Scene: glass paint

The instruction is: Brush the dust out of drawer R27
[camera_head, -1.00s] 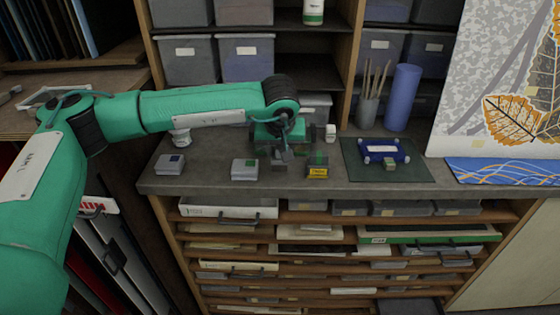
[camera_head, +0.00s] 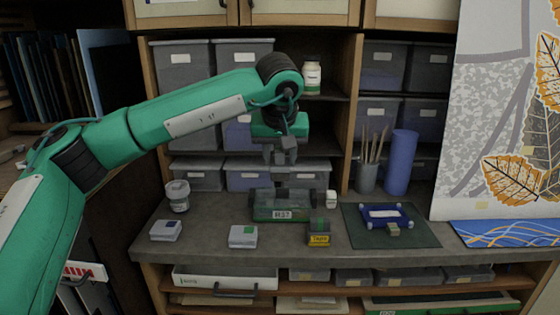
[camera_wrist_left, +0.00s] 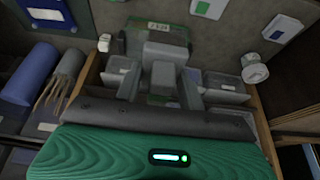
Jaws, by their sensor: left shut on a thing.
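A low, see-through greenish drawer (camera_head: 282,207) stands on the counter, its front label facing me; the label is too small to read surely. The drawer also shows in the left wrist view (camera_wrist_left: 158,40), partly hidden behind my fingers. My left gripper (camera_head: 280,155) hangs above the drawer, pointing down. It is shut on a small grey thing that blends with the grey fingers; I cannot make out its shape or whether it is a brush. Dust inside the drawer is not discernible. My right gripper is not in view.
Small boxes (camera_head: 243,236) and a yellow-black tin (camera_head: 318,236) stand in front of the drawer. A white jar (camera_head: 178,196) is left. A green mat (camera_head: 425,236) bears a blue item (camera_head: 372,222). A brush pot (camera_head: 366,178) and blue roll (camera_head: 400,163) stand behind.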

